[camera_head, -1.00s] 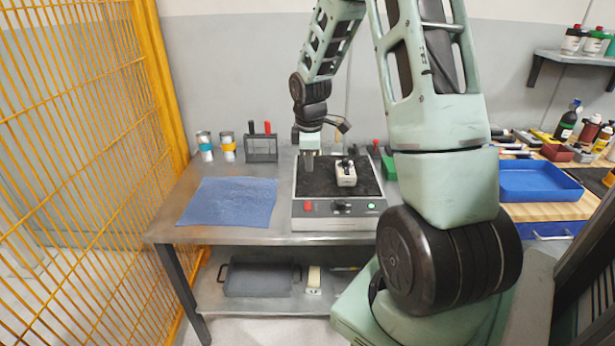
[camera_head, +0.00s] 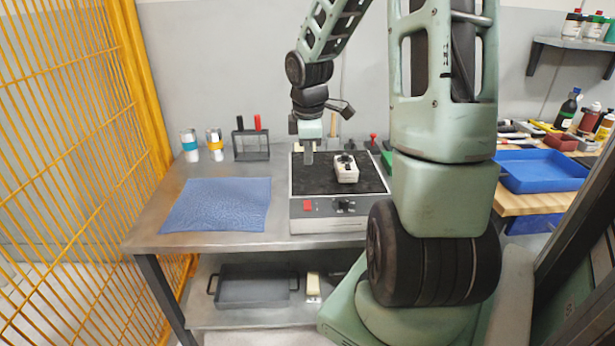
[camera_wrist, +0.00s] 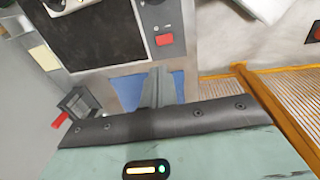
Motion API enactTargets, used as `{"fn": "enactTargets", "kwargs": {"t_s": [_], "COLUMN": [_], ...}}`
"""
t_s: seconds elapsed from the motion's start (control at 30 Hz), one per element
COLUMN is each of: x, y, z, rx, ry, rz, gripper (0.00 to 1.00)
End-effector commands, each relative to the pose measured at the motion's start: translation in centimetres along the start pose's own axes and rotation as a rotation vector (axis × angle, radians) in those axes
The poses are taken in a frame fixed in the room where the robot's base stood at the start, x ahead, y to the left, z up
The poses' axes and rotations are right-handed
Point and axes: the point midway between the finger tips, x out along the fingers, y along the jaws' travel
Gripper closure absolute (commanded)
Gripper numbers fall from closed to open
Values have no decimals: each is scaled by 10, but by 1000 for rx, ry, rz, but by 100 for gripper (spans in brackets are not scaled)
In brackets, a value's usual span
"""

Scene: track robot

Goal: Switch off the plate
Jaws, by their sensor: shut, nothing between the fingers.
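The plate (camera_head: 302,222) is a grey box with a black top, on the metal table. Its front panel has a red switch (camera_head: 307,205) at the left and a dark knob (camera_head: 343,205) in the middle; the panel's right end is hidden behind my arm. A white device (camera_head: 346,169) rests on the black top. My gripper (camera_head: 308,160) is shut and empty, pointing down over the plate's left side in the head view. In the wrist view, the shut fingers (camera_wrist: 159,72) appear just below the red switch (camera_wrist: 165,40), with no contact visible.
A blue cloth (camera_head: 217,205) lies left of the plate. A yellow mesh fence (camera_head: 65,150) borders the left. A blue tray (camera_head: 540,171) sits on the right-hand bench.

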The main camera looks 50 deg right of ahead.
Motion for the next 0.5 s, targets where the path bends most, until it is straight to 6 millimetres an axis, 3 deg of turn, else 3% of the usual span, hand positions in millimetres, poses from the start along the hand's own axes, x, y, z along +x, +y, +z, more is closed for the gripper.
{"fn": "enactTargets", "kwargs": {"t_s": [0.5], "x": [101], "y": [-2], "z": [-1], "rx": [-2], "ry": [0], "rz": [-5], "gripper": [100]}}
